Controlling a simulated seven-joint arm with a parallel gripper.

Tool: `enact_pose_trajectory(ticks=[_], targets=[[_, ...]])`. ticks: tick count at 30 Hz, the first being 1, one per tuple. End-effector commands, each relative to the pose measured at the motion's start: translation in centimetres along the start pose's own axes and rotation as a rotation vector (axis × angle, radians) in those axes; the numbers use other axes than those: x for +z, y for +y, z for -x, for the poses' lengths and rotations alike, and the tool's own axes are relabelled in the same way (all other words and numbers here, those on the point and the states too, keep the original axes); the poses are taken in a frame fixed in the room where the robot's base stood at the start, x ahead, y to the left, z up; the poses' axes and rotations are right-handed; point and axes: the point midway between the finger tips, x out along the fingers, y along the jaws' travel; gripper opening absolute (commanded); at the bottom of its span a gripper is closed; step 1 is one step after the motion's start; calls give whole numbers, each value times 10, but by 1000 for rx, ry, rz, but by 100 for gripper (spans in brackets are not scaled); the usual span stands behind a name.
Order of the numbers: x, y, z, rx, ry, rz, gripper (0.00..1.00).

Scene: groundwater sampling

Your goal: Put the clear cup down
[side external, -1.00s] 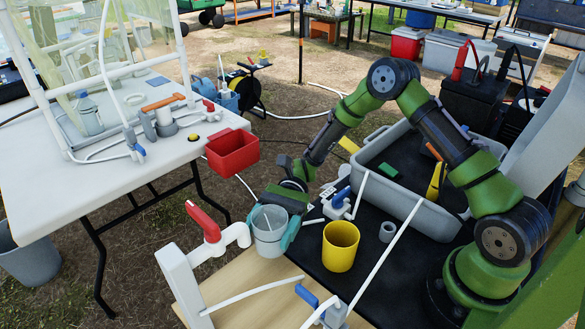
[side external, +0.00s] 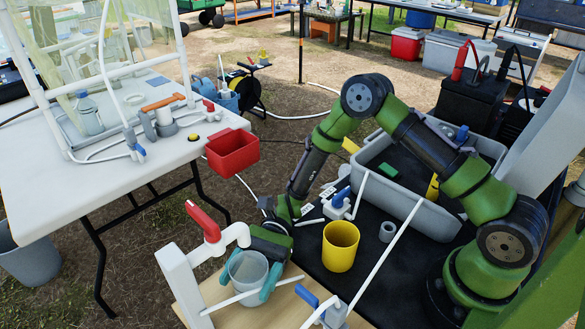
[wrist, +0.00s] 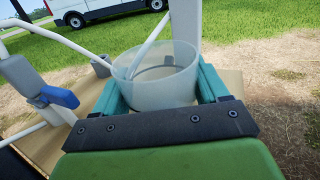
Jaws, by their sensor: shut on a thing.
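The clear cup (side external: 247,271) is a translucent, open-topped cup, upright at the front edge of the work in the side view. My gripper (side external: 256,287) is shut on it, with a teal finger on each side of its wall. The cup is low over the light wooden board (side external: 205,293); I cannot tell whether its base touches the board. In the wrist view the cup (wrist: 160,88) sits between the teal fingers (wrist: 168,88), and a white tube shows at its inside or behind it.
A white standpipe with a red-handled tap (side external: 207,225) stands close left of the cup. A white tube (side external: 243,297) crosses the board by the cup. A yellow cup (side external: 340,247) and a blue-handled valve (side external: 308,297) stand to the right. A grey bin (side external: 437,211) is behind.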

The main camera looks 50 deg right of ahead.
Motion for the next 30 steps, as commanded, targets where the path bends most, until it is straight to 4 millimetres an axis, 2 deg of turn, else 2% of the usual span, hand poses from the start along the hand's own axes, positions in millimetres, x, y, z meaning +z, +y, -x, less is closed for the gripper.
enact_pose_trajectory(ticks=[5, 6, 11, 21, 26, 30], targets=[[-2, 0, 0, -1, -1, -1, 44], [-3, 0, 0, -1, -1, -1, 75], [-3, 0, 0, -1, 0, -1, 99], [1, 0, 0, 0, 0, 0, 99], [0, -1, 24, -7, 0, 0, 99], [0, -1, 55, -7, 0, -1, 99]])
